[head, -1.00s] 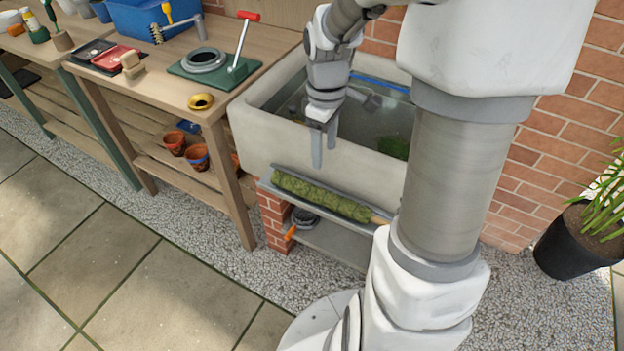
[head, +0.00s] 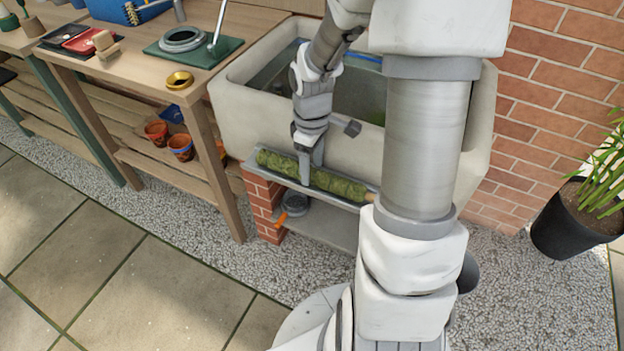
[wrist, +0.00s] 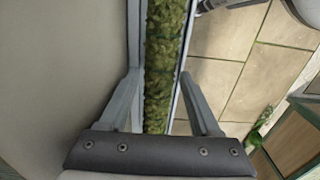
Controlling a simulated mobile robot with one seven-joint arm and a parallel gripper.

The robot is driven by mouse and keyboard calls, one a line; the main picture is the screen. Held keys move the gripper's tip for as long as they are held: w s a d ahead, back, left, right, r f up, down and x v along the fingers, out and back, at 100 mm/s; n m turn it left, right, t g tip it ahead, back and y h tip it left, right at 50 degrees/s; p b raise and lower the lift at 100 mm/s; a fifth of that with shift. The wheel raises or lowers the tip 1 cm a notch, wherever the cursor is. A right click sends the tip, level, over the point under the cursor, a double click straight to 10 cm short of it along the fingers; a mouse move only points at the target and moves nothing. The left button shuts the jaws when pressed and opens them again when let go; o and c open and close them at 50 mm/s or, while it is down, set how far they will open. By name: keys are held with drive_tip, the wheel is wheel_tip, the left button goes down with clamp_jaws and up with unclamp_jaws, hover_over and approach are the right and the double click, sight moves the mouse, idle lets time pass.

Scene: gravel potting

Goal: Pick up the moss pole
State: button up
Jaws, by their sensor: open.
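The moss pole (head: 338,184) is a green mossy rod lying along a narrow grey shelf under the front of the sink. Its bare right end is partly hidden by my arm in the head view. In the wrist view the moss pole (wrist: 162,65) runs up the picture between my two fingers. My gripper (head: 306,172) is open at the shelf, in front of the moss pole's left half. In the wrist view my gripper (wrist: 158,75) has one finger on each side of the pole, with gaps to both sides.
The pale stone sink (head: 236,118) rises right behind the shelf (head: 262,177). A brick pier (head: 262,205) supports its left end. A wooden bench (head: 205,100) stands to the left. A dark plant pot (head: 570,220) is at the right. Paving in front is clear.

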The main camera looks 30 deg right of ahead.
sight(312, 170)
drive_tip(key=shift+f, duration=0.5)
drive_tip(key=shift+r, duration=0.1)
clamp_jaws()
wheel_tip(312, 170, up, 18)
drive_tip(key=p, duration=0.7)
